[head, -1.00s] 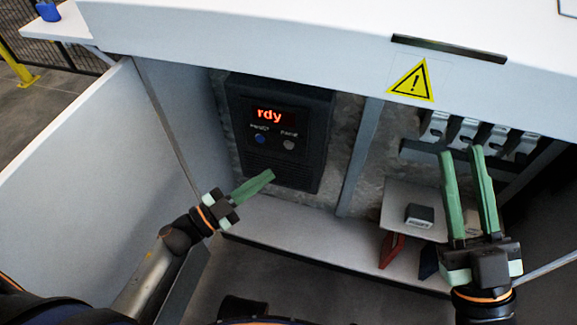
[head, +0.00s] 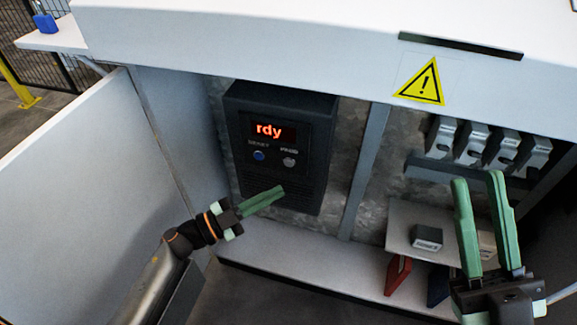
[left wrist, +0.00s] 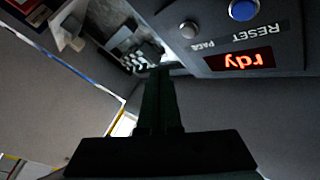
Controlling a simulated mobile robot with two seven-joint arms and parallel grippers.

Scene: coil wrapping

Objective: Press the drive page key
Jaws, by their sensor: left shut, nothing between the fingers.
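The drive (head: 275,150) is a dark box on the cabinet's back wall. Its red display (head: 269,130) reads "rdy". Below it are a blue reset key (head: 259,155) at left and a grey page key (head: 289,162) at right. In the left wrist view the page key (left wrist: 189,30) and the blue key (left wrist: 243,10) show upside down beside the display (left wrist: 240,60). My left gripper (head: 282,190) is shut and empty, its tips below the page key and apart from it. My right gripper (head: 477,178) is open and empty at the right.
A row of grey modules (head: 471,143) sits at the upper right. A small shelf (head: 402,222) holds a dark block (head: 427,236); a red piece (head: 397,274) and a blue piece stand below. The open door (head: 80,165) is at left. The cabinet's top edge hangs above.

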